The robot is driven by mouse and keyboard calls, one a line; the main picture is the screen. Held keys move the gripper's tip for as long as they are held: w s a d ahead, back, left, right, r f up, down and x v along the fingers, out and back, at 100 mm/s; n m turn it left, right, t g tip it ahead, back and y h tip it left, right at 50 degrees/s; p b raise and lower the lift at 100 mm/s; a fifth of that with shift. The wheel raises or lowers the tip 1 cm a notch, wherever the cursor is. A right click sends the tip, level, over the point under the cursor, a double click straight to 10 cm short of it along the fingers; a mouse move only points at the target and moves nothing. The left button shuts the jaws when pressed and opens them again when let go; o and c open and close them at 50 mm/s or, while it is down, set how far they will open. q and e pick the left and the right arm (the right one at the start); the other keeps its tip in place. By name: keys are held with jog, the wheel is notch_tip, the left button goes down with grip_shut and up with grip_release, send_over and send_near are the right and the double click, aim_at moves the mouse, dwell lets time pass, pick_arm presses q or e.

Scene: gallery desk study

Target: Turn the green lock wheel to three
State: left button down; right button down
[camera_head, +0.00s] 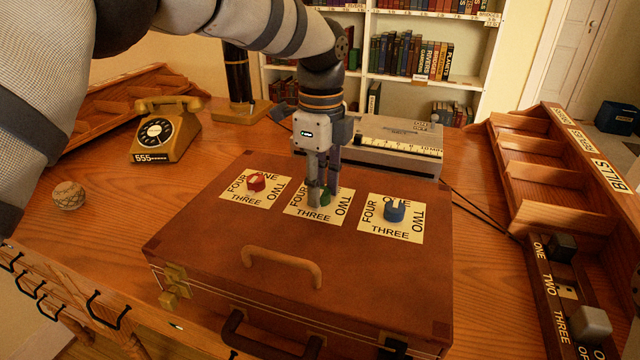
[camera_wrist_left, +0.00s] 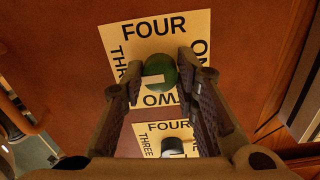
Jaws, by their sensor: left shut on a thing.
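The green lock wheel (camera_head: 325,198) sits on the middle card on the brown case, mostly hidden by my fingers in the head view. My left gripper (camera_head: 322,195) comes down from above and is shut on the wheel. In the left wrist view the green wheel (camera_wrist_left: 161,72) is between the two fingertips (camera_wrist_left: 162,78). A pale patch shows on its lower left side there, roughly toward the card's THREE side; I cannot tell for sure whether it is the pointer. The middle card (camera_wrist_left: 128,45) reads FOUR, ONE, TWO, THREE around the wheel. My right gripper is not in view.
A red wheel (camera_head: 256,182) and a blue wheel (camera_head: 395,211) sit on cards either side. The brown case (camera_head: 200,235) has a handle (camera_head: 283,262) near its front. A yellow telephone (camera_head: 167,130), a grey device (camera_head: 390,150) and wooden racks (camera_head: 545,170) stand around it.

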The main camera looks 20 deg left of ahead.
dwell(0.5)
pick_arm(q)
jog(key=c, duration=1.2)
grip_release()
jog(key=shift+c, duration=0.2)
jog(key=shift+r, duration=0.1)
notch_tip(320, 180, up, 12)
jog(key=shift+w, duration=0.1)
